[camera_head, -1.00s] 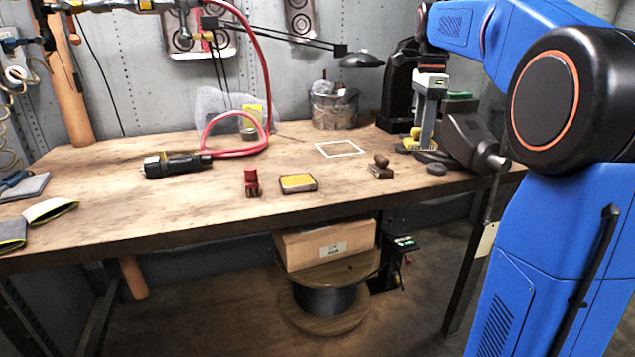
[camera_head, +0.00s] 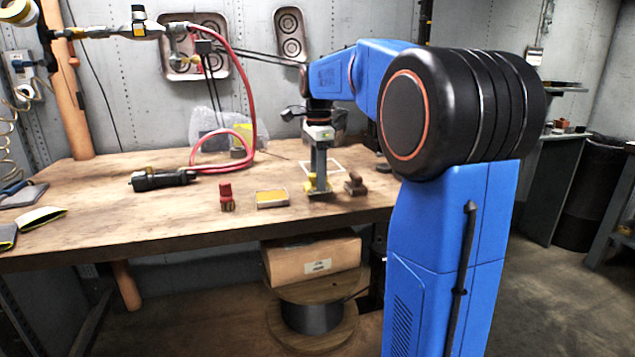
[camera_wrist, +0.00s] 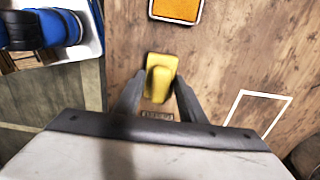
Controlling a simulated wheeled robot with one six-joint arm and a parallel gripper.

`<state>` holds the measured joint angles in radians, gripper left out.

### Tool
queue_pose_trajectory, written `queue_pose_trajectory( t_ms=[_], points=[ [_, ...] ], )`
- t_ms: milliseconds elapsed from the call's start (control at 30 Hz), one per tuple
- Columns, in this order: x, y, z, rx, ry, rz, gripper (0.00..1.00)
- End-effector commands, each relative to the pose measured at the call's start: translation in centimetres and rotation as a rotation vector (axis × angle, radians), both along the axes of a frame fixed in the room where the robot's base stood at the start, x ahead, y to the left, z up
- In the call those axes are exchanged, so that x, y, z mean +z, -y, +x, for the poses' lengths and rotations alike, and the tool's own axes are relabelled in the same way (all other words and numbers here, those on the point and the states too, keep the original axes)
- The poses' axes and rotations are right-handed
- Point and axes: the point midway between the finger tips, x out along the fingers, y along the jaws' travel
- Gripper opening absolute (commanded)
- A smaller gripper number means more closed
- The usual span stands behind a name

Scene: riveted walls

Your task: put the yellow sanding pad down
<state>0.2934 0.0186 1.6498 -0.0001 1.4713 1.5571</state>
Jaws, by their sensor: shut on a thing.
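My gripper (camera_head: 318,184) is shut on the yellow sanding pad (camera_wrist: 160,75), which shows between its two fingers in the wrist view. In the head view the pad (camera_head: 313,182) hangs under the gripper near the front of the workbench. How far it is above the wood is hard to tell. A white square outline (camera_wrist: 236,107) is marked on the bench. In the wrist view it lies to the right of the pad, apart from it. In the head view the outline (camera_head: 337,163) is partly hidden behind my gripper.
A box with a yellow-orange top (camera_head: 271,198) sits left of the gripper, with a red object (camera_head: 226,197) beyond it. A brown knobbed block (camera_head: 355,185) stands close on the right. A black tool (camera_head: 163,180) with a red hose lies further left. Bare wood lies between.

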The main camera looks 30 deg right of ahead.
Motion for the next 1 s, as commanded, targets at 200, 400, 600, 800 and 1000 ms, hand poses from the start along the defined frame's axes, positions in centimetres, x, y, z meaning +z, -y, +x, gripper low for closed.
queue_pose_trajectory(
  t_ms=[200, 400, 600, 800, 1000],
  points=[
    [-1.6, 0.0, 0.0, 0.000, 0.000, 0.000, 0.08],
    [-1.7, 0.0, 0.0, 0.000, 0.000, 0.000, 0.08],
    [-1.9, 0.0, 0.0, 0.000, -0.001, 0.000, 0.56],
    [-1.8, 0.0, 0.0, 0.000, -0.001, 0.000, 0.56],
    [-1.1, 0.0, 0.0, 0.000, 0.001, 0.000, 0.56]
  ],
)
